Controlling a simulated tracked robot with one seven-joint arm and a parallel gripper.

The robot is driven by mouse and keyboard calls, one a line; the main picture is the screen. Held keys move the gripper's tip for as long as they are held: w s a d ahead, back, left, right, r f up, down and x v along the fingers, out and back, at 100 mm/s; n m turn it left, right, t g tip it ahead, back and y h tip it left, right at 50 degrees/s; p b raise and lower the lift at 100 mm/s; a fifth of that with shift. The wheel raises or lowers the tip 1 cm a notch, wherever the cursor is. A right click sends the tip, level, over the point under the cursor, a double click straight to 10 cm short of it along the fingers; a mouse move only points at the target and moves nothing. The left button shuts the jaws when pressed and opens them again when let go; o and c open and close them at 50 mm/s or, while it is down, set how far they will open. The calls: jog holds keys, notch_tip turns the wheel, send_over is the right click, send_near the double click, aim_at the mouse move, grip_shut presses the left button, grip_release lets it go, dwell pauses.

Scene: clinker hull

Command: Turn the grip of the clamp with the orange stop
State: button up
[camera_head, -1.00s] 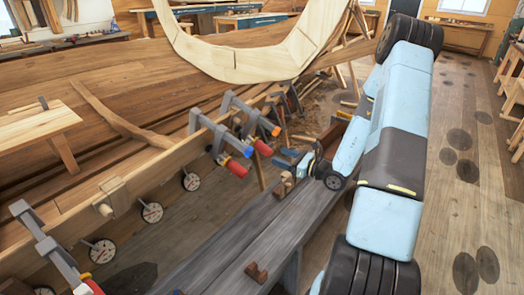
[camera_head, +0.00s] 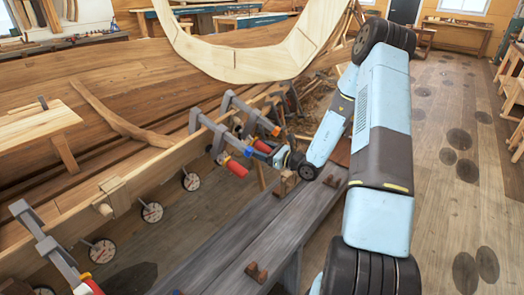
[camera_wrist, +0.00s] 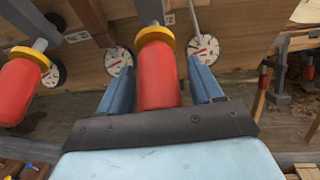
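The clamp with the orange stop (camera_head: 276,131) hangs on the plank edge near the middle of the head view. Its red grip (camera_head: 262,146) points down and right. My gripper (camera_head: 265,154) is at this grip. In the wrist view, a red grip (camera_wrist: 157,80) with a yellow collar (camera_wrist: 155,37) lies between the two blue fingers of my gripper (camera_wrist: 157,66). The fingers are open, one on each side, with narrow gaps showing beside the grip. The orange stop is not visible in the wrist view.
Round dials (camera_wrist: 203,48) hang along the plank. A grey bench (camera_head: 235,250) runs below.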

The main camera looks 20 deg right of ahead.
jog(key=c, duration=0.9)
jog(key=shift+c, duration=0.2)
jog(key=shift+s+m+g+y, duration=0.15)
jog(key=shift+m+g+y, duration=1.1)
jog(key=shift+m, duration=0.25)
jog(key=shift+a, duration=0.1)
jog(key=o, duration=1)
jog(key=shift+c, duration=0.2)
